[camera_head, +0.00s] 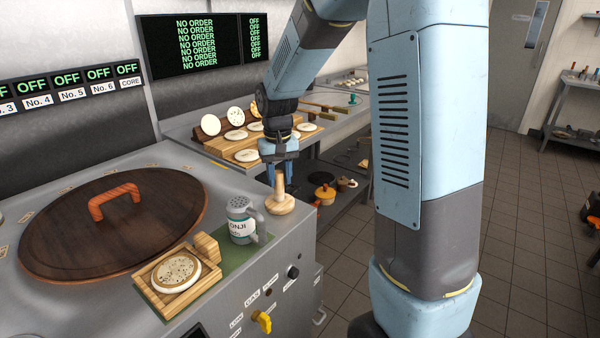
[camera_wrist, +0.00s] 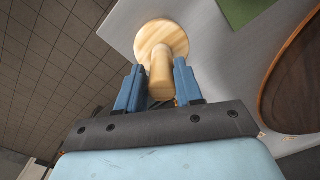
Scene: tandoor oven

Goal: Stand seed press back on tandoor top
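The seed press (camera_head: 280,205) is pale wood, with a round base and an upright handle. It stands upright at the right front corner of the grey tandoor top (camera_head: 215,185), close to the edge. My gripper (camera_head: 279,180) points down over it, with its two blue fingers on either side of the handle. In the wrist view my gripper (camera_wrist: 160,80) has the handle of the seed press (camera_wrist: 161,38) closely between its fingers, seemingly shut on it. The base shows beyond the fingertips, over the grey top, and looks to rest on it.
A white shaker (camera_head: 241,222) stands on a green mat (camera_head: 233,255) just left of the press. A wooden tray (camera_head: 150,291) with a round bread is nearer. The brown lid (camera_head: 110,235) covers much of the top. A table with breads (camera_head: 210,125) lies behind.

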